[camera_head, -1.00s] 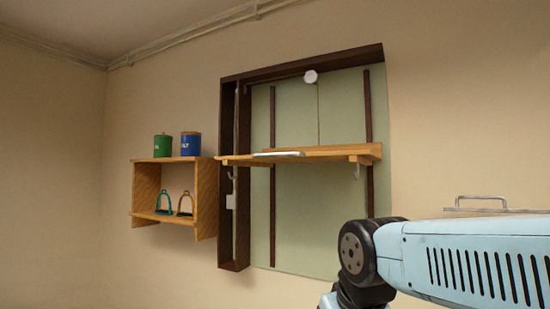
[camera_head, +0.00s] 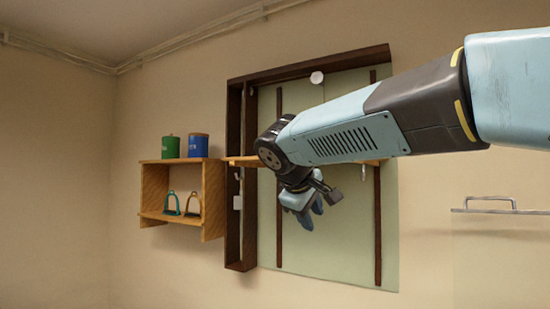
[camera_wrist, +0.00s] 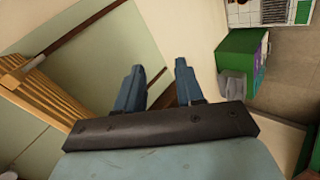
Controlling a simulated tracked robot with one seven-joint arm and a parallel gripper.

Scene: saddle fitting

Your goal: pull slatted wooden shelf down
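The slatted wooden shelf (camera_head: 237,161) sits across the dark wooden frame on the wall, about mid-height. My arm hides most of it in the head view; only its left end and a bit at the right show. In the wrist view its slats (camera_wrist: 48,97) run along the left side. My gripper (camera_head: 312,213) hangs below the shelf, in front of the pale green panel. In the wrist view my gripper (camera_wrist: 160,70) has its two fingers apart with nothing between them. The fingers point past the shelf and do not appear to touch it.
A small wooden wall box (camera_head: 152,190) left of the frame holds two stirrups, with a green canister (camera_head: 170,147) and a blue canister (camera_head: 198,146) on top. The dark frame (camera_head: 234,200) stands out from the wall. A metal rail (camera_head: 490,202) is at right. A green cabinet (camera_wrist: 240,55) shows in the wrist view.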

